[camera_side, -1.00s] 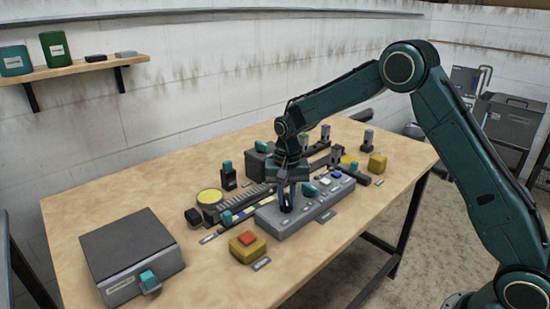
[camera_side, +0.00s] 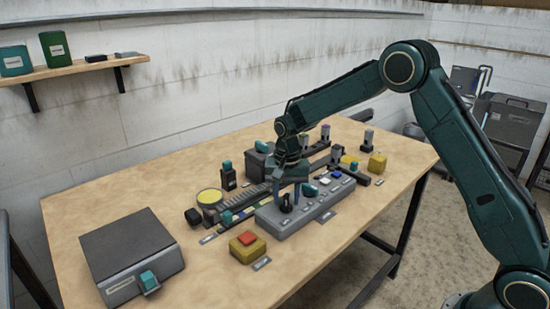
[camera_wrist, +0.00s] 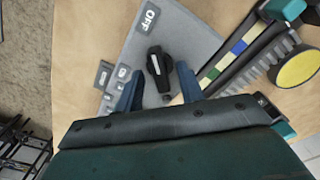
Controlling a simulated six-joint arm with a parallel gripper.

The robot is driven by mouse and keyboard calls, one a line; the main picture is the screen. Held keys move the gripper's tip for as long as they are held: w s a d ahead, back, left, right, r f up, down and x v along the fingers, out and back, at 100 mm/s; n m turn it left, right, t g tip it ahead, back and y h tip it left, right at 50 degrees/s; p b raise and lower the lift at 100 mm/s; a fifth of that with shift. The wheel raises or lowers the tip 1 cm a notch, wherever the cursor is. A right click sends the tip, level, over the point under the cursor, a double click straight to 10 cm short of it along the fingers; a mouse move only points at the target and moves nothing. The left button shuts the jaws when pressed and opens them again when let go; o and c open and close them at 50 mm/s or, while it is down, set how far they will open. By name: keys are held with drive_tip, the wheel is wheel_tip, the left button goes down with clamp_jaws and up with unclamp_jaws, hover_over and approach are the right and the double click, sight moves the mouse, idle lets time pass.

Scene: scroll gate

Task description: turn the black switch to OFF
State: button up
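The black switch (camera_side: 286,203) is a small knob on the near-left end of the grey panel (camera_side: 290,229). In the wrist view the black switch (camera_wrist: 160,72) is elongated, with a white mark on the half towards the OFF label (camera_wrist: 148,18). My gripper (camera_side: 289,203) is over this end of the panel, pointing down. In the wrist view its two blue fingers (camera_wrist: 160,70) stand apart on either side of the switch, with visible gaps. The gripper is open and holds nothing. Its height above the panel is hard to judge.
A teal knob (camera_side: 309,190) and several buttons sit farther along the panel. A yellow box with a red button (camera_side: 247,241) stands in front. A strip with coloured bands (camera_wrist: 238,46) and a yellow disc (camera_wrist: 298,69) lie beside the panel. The front right tabletop is clear.

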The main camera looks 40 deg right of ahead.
drive_tip(key=shift+r, duration=0.15)
wheel_tip(320, 180, up, 14)
drive_tip(key=shift+f, duration=0.2)
idle(0.5)
drive_tip(key=shift+r, duration=0.1)
drive_tip(key=s+r+n+t, duration=0.1)
drive_tip(key=s+r+n, duration=0.1)
drive_tip(key=s+r, duration=0.45)
drive_tip(key=s+r+n+t, duration=0.2)
drive_tip(key=s+r+n, duration=0.1)
drive_tip(key=s, duration=0.7)
drive_tip(key=s+f+n+t, duration=0.2)
drive_tip(key=s+f+n, duration=0.1)
drive_tip(key=s, duration=1.4)
drive_tip(key=shift+s+a+f+n+t, duration=0.15)
drive_tip(key=shift+s+a+n+t, duration=0.15)
drive_tip(key=shift+n, duration=0.3)
